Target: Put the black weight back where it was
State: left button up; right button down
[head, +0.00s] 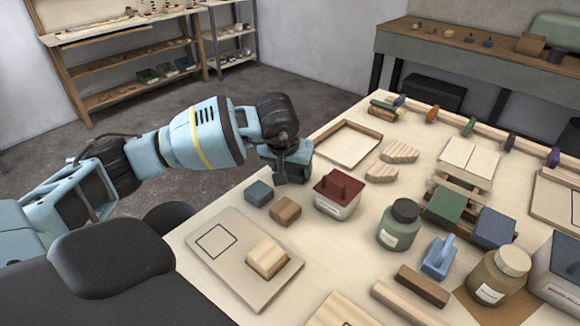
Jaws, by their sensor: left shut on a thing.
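My left gripper (292,172) is over the left edge of the workbench, behind the blue block and left of the red-lidded box. It points down and is shut on a small dark thing, mostly hidden by the fingers; I take it for the black weight, but its shape is not clear. No other black weight is plain on the bench. A beige board (240,278) lies at the near left, with an empty black square outline (217,240) on it and a light wooden block (267,260) to the right of the outline. My right gripper is not in view.
A blue block (259,193), a brown block (285,211) and the red-lidded box (337,195) stand close to the gripper. A shallow wooden tray (349,145) is behind. Jars, including a green one (399,225), and several blocks crowd the right side.

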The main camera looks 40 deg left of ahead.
pick_arm(q)
jog(key=shift+r, duration=0.1)
jog(key=o, duration=1.6)
jog(key=shift+f, duration=0.25)
jog(key=shift+c, duration=0.2)
jog(key=shift+r, duration=0.3)
jog(key=v, duration=1.2)
jog(key=shift+d+f, duration=0.1)
jog(key=shift+f, duration=0.05)
